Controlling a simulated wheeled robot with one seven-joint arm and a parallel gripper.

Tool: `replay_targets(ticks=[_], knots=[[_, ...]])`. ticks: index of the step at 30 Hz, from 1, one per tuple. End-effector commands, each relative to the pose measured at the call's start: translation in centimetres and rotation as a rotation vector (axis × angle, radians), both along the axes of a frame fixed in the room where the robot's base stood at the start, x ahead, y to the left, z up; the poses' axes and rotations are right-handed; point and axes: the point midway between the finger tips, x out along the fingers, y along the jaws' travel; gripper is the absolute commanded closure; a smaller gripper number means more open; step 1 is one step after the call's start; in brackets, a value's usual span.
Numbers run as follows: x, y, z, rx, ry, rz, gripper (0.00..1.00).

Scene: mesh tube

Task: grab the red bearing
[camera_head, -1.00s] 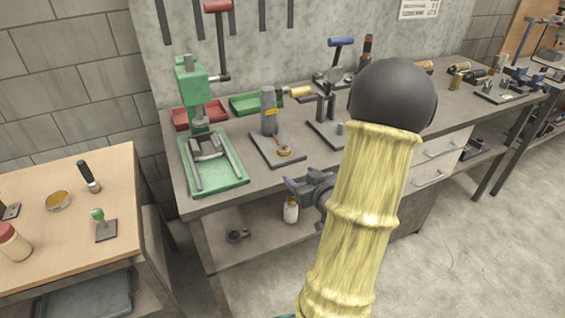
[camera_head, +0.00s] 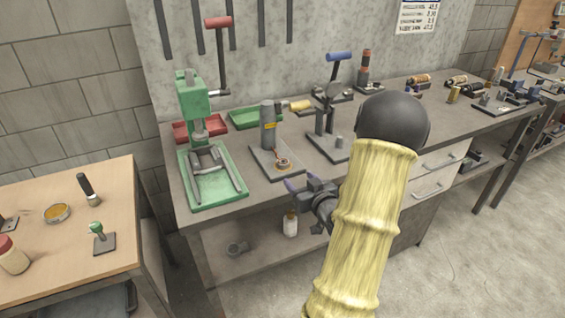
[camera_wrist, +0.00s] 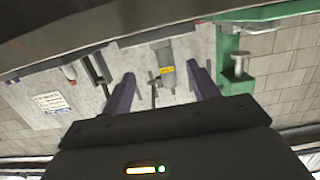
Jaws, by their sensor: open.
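A small reddish ring, which looks like the red bearing (camera_head: 283,163), sits on the dark base plate (camera_head: 264,157) of a grey cylindrical press (camera_head: 268,125) with a yellow label. My gripper (camera_head: 300,185) is open at the bench's front edge, just in front of and slightly right of that plate. Nothing is between its purple fingers. In the wrist view, which is upside down, the fingers of my gripper (camera_wrist: 163,88) stand apart on either side of the grey press (camera_wrist: 166,72). The bearing cannot be made out there.
A green arbor press (camera_head: 193,100) stands left of the grey press, with a red tray (camera_head: 190,131) and green tray (camera_head: 243,118) behind. A black lever press (camera_head: 327,115) is to the right. A white bottle (camera_head: 290,224) stands on the lower shelf. A wooden table (camera_head: 75,230) is at left.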

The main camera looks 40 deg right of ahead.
Motion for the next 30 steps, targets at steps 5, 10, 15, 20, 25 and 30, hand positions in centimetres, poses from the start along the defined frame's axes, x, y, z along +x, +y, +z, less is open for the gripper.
replay_targets(ticks=[5,10,15,20,25,30], knots=[[3.1,-0.7,-0.5,0.000,0.000,0.002,0.40],[5.4,-1.3,-0.8,0.001,0.000,0.000,0.40],[5.9,-1.5,-0.9,0.001,0.000,-0.001,0.40],[5.9,-1.5,-0.9,0.001,0.000,-0.001,0.40],[6.7,-1.6,-1.0,0.001,0.001,0.001,0.40],[9.1,-2.3,-1.1,0.002,0.000,0.000,0.40]])
